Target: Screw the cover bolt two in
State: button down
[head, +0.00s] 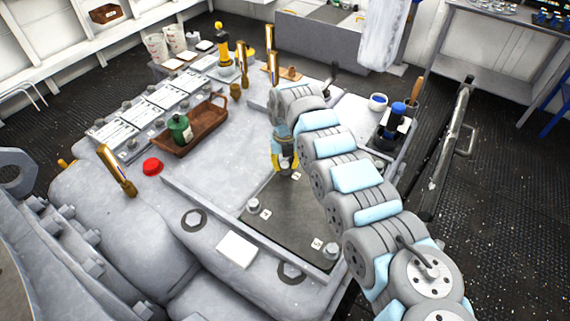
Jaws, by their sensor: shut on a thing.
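The dark cover plate (292,218) lies in a raised frame on the grey machine top. A cover bolt (253,205) stands at its left corner and another bolt (331,250) at its near right corner, each beside a small white tag. The tag numbers are too small to read. My gripper (285,168), with yellow on its fingers, points down over the far part of the cover, next to a white tag (296,176). It is shut on a bolt, which the fingers mostly hide. I cannot tell how far the bolt sits in its hole.
A brown tray (205,128) holds a green bottle (180,130). A red cap (153,166) and brass cylinders (117,170) stand at left. More brass cylinders (272,68) stand behind my gripper. A blue-topped item (397,115) stands right of my arm. The near left machine top is mostly clear.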

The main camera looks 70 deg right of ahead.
jog(key=shift+m, duration=0.3)
